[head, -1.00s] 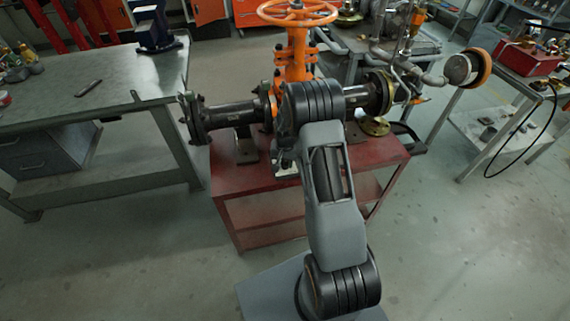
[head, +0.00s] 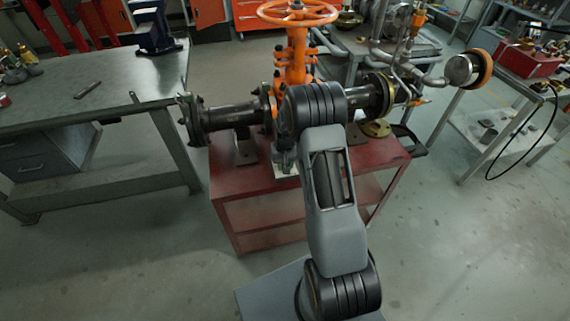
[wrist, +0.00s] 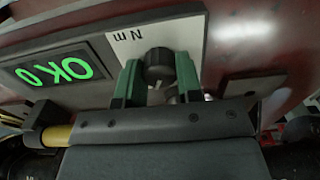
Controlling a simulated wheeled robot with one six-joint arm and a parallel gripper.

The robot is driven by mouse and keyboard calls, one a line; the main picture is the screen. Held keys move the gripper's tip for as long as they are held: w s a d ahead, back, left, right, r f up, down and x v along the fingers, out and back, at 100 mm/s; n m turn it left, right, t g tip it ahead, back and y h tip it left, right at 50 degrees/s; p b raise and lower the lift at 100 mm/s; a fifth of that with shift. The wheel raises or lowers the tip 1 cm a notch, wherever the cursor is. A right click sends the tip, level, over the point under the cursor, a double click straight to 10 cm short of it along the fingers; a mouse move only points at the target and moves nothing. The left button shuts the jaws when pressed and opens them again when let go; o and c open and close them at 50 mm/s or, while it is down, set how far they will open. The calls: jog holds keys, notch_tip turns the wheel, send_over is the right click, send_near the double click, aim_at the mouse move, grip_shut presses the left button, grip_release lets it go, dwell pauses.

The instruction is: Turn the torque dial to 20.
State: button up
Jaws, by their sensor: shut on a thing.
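The torque dial (wrist: 159,64) is a dark round knob on a pale panel marked "N m" in the wrist view. My gripper (wrist: 158,76) has its two green fingers on either side of the dial and is shut on it. The dial's scale and pointer cannot be read. A display (wrist: 52,72) left of the dial shows "OK" and "0" in green. In the head view my arm hides the dial and most of my gripper.
An orange gate valve (head: 293,55) with a handwheel and dark flanged pipe (head: 232,115) stands on a red cart (head: 235,185). A grey workbench (head: 120,85) is at left. A round gauge (head: 462,70) sticks out at right. Floor is open around the cart.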

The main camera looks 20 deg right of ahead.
jog(key=o, duration=0.9)
jog(key=shift+o, duration=0.2)
notch_tip(320, 180, up, 14)
jog(key=shift+f, duration=0.15)
dwell(0.4)
